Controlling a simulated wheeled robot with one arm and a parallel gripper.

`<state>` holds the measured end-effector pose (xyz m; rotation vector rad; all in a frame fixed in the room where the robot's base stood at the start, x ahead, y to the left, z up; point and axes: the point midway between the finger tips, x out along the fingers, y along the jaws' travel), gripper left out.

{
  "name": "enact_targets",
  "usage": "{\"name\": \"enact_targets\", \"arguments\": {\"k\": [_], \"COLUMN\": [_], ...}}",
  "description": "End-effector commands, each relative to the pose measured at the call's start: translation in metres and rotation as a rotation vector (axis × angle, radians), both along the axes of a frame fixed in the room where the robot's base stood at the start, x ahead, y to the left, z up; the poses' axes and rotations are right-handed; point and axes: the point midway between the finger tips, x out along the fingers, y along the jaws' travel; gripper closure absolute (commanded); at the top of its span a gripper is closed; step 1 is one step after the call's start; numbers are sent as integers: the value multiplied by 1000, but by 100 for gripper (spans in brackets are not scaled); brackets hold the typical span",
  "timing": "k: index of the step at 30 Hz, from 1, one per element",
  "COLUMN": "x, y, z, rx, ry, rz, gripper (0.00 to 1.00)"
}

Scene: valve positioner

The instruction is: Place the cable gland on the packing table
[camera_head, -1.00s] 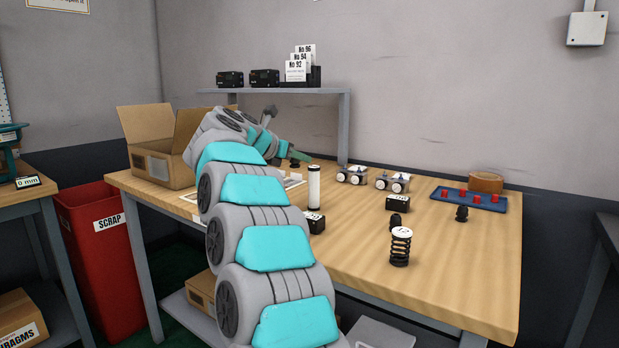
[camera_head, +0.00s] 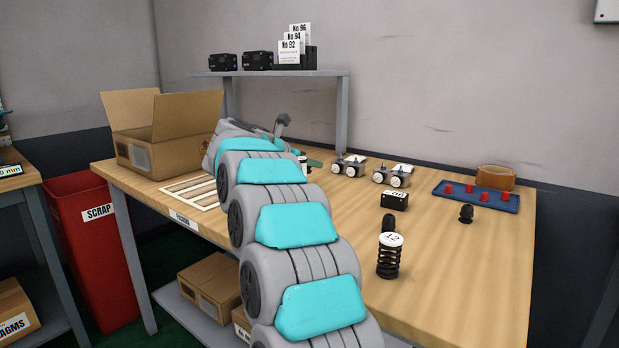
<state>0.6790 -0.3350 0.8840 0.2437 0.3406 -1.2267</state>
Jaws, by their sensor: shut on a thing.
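My gripper (camera_head: 311,161) is mostly hidden behind my own arm. Only a small greenish finger part shows, over the far middle of the wooden table (camera_head: 480,255). It is shut, and the dark cable gland that showed at its jaws earlier is now hard to make out behind the arm. Two similar small black domed parts stand upright on the table, one at the right (camera_head: 466,213) and one behind the spring (camera_head: 388,223). Whether this is the packing table cannot be read from its front label (camera_head: 184,219).
An open cardboard box (camera_head: 137,157) and a marked tray area (camera_head: 190,191) are at the left. A black spring (camera_head: 388,262), a black block (camera_head: 394,200), gauge fittings (camera_head: 392,175) and a blue tray (camera_head: 505,203) stand right. A shelf (camera_head: 340,110) rises behind. The table's front right is clear.

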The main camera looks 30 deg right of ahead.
Motion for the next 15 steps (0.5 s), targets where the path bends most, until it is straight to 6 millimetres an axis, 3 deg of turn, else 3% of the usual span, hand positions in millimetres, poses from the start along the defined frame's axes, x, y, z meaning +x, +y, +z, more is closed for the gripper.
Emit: {"name": "enact_targets", "arguments": {"k": [9,15], "x": [-1,-1], "y": [-1,0], "z": [-35,-38], "rx": [-1,-1], "ry": [4,-1], "rz": [-3,-1], "gripper": [100,100]}}
